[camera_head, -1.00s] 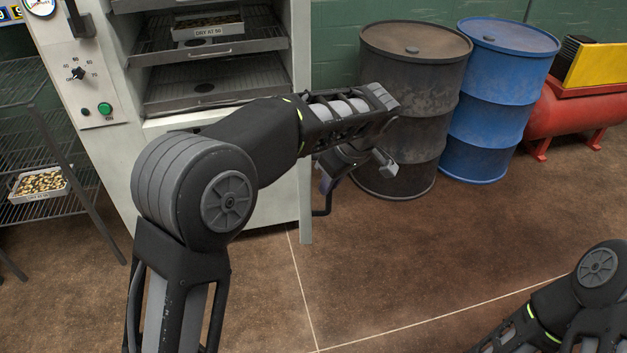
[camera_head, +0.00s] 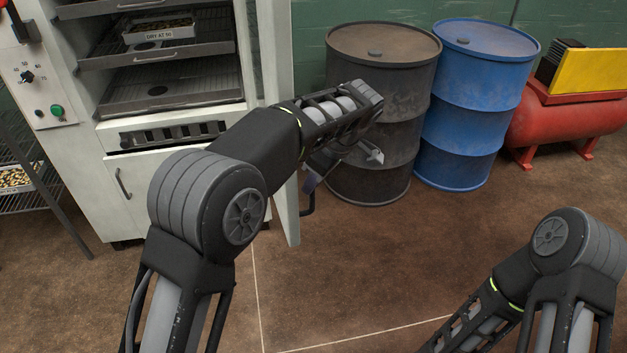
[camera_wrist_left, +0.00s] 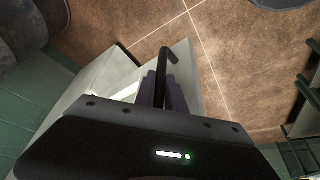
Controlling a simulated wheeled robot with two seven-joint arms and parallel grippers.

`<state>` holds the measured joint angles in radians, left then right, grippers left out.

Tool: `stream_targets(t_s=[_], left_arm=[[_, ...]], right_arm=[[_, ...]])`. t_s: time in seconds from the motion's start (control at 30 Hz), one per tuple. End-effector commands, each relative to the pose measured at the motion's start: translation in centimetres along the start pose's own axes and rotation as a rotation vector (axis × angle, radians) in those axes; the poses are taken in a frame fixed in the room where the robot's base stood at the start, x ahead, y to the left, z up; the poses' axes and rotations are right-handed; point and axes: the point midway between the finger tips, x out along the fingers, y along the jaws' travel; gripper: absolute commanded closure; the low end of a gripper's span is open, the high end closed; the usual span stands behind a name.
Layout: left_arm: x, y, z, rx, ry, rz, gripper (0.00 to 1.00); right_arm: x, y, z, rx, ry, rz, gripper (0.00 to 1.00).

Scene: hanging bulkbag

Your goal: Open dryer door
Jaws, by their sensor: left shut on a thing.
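The white dryer (camera_head: 150,215) stands at the left with its trays showing inside. Its tall white door (camera_head: 287,225) stands swung out at the dryer's right side, seen nearly edge-on. My left gripper (camera_head: 310,182) is at the door's outer side, partly hidden by my own arm. It is shut on the black door handle (camera_head: 308,208). In the left wrist view, the purplish fingers (camera_wrist_left: 161,90) close around the handle (camera_wrist_left: 167,62), beside the white door panel (camera_wrist_left: 188,75). My right arm is at the lower right; its gripper is out of the picture.
A dark drum (camera_head: 375,60) and a blue drum (camera_head: 478,100) stand behind the door, with a red compressor (camera_head: 570,120) to their right. A wire rack (camera_head: 35,200) is at the far left. The brown floor (camera_head: 380,270) in front is clear.

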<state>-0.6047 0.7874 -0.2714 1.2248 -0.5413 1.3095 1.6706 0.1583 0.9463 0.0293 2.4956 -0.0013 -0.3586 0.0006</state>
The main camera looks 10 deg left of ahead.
Motion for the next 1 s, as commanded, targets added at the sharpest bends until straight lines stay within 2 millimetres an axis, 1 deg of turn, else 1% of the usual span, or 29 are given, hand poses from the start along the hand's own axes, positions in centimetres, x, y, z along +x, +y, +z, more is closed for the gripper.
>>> stream_targets(t_s=[0.03,0.13,0.17,0.4,0.63,0.77,0.87,0.93,1.0], left_arm=[[-0.1,0.1,-0.7,-0.007,0.009,0.006,1.0],[-0.1,0.1,-0.7,-0.007,0.009,0.007,1.0],[-0.1,0.1,-0.7,-0.007,0.009,0.007,0.83],[-0.1,0.1,-0.4,-0.004,0.005,0.004,0.64],[-0.1,0.1,-0.3,-0.002,0.003,0.003,0.64],[-0.6,0.1,-0.2,-0.002,0.003,0.005,0.64],[-1.7,0.1,-0.3,-0.002,0.003,0.006,0.64],[-2.7,0.1,-0.3,-0.002,0.004,0.006,0.64],[-4.2,0.1,-0.4,-0.002,0.004,0.008,0.64]], right_arm=[[0.0,0.0,0.0,0.0,0.0,0.0,0.64],[0.0,0.0,0.0,0.0,0.0,0.0,0.64],[0.0,0.0,0.0,0.0,0.0,0.0,0.64],[0.0,0.0,0.0,0.0,0.0,0.0,0.64],[0.0,0.0,0.0,0.0,0.0,0.0,0.64],[0.0,0.0,0.0,0.0,0.0,0.0,0.64],[0.0,0.0,0.0,0.0,0.0,0.0,0.64],[0.0,0.0,0.0,0.0,0.0,0.0,0.64],[-0.6,-0.2,0.0,0.001,0.0,0.0,0.64]])
